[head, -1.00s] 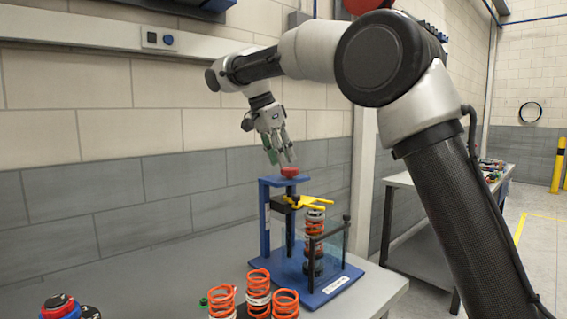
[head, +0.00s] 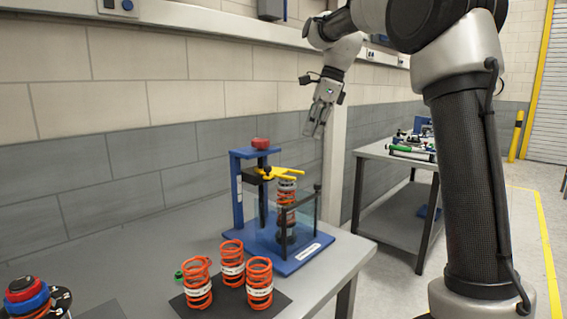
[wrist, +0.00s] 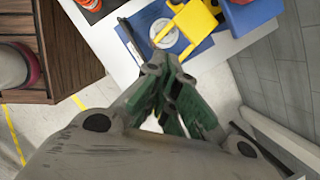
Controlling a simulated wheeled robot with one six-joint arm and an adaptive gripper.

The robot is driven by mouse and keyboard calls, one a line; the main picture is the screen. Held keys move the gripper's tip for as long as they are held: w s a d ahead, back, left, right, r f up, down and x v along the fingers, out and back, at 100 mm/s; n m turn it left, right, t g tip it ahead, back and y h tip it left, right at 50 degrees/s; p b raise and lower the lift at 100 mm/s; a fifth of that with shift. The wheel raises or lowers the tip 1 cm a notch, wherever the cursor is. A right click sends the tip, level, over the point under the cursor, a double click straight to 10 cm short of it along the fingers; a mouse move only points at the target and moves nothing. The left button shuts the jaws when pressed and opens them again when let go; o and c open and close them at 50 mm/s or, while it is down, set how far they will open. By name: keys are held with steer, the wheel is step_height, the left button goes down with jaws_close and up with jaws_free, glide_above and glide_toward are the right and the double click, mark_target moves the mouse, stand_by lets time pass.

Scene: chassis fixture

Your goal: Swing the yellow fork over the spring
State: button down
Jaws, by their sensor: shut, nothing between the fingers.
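The yellow fork (head: 287,172) sits on the blue press stand, level with the top of the spring (head: 287,196). The spring stands upright behind a clear guard and has a pale cap. In the wrist view the yellow fork (wrist: 193,22) lies beside the round pale cap (wrist: 164,34) and seems to overlap its edge; I cannot tell whether its prongs straddle the spring. My gripper (head: 317,133) is shut and empty, in the air above and right of the fork. Its green-sided fingers (wrist: 167,65) point towards the stand in the wrist view.
The blue stand (head: 236,190) has a red knob (head: 261,143) on top. The clear guard (head: 301,215) has a dark frame. Several orange springs (head: 232,262) stand on a dark mat in front. Another bench (head: 385,195) is at right. A wall runs behind.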

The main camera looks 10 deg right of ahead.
glide_toward(284, 176)
steer(key=f, duration=0.5)
steer(key=shift+s+d+f, duration=0.1)
steer(key=shift+d+f, duration=0.1)
steer(key=shift+d, duration=0.15)
steer(key=a, duration=0.2)
steer(key=shift+w+a+r, duration=0.1)
steer(key=shift+w+a, duration=0.15)
steer(key=shift+w, duration=0.05)
steer(key=shift+w+a, duration=0.2)
steer(key=shift+a, duration=0.3)
steer(key=a, duration=0.1)
steer(key=s+a, duration=0.1)
steer(key=a, duration=0.1)
steer(key=shift+s, duration=0.1)
steer(key=shift+d, duration=0.15)
